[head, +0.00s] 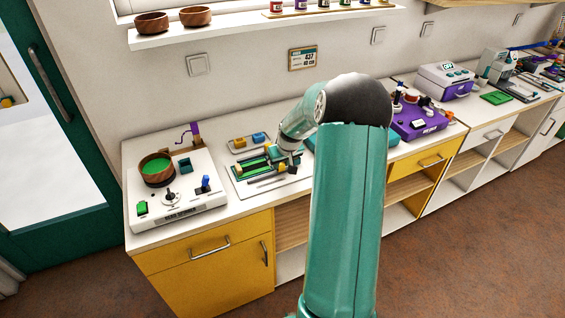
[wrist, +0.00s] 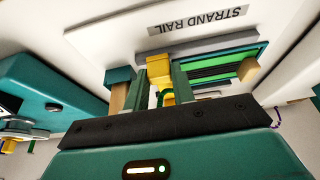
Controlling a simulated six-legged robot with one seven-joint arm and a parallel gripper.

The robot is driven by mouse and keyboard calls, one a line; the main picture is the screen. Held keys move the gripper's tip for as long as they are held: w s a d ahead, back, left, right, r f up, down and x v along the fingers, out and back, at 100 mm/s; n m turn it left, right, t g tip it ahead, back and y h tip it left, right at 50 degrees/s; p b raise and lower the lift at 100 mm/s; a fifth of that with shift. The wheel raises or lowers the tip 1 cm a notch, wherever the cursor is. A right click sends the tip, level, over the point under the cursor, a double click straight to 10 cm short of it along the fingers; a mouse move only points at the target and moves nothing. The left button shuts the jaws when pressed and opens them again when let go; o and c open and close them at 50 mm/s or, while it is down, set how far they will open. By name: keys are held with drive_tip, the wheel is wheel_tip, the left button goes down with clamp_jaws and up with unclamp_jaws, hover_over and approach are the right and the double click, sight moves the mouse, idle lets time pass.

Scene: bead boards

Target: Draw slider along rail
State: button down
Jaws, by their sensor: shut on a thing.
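The strand rail board (head: 238,184) is a pale panel on the counter, left of my upright arm link in the head view. Its "STRAND RAIL" label is upside down in the wrist view (wrist: 198,18). My gripper (wrist: 160,78) is shut on the yellow slider (wrist: 158,68), which shows between its two green fingers. A grey rail bar (wrist: 205,44) runs just beyond the fingertips.
A white bead-spinner station (head: 205,209) with a brown bowl (head: 156,171) stands to the left. A purple station (head: 418,125) stands to the right, beyond my arm. A shelf (head: 240,30) with bowls and jars hangs above. The wall is close behind the counter.

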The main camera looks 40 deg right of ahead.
drive_tip(key=w+a, duration=0.1)
drive_tip(key=a, duration=0.2)
drive_tip(key=w+a, duration=0.1)
drive_tip(key=a, duration=0.2)
drive_tip(key=w+a, duration=0.1)
drive_tip(key=a, duration=0.2)
drive_tip(key=shift+a, duration=0.45)
drive_tip(key=c, duration=1.2)
unclamp_jaws()
drive_tip(key=shift+s+a+r, duration=0.1)
drive_tip(key=shift+o, duration=0.2)
drive_tip(key=shift+r, duration=0.15)
drive_tip(key=v, duration=1.3)
drive_tip(key=shift+s, duration=0.15)
drive_tip(key=shift+r, duration=0.1)
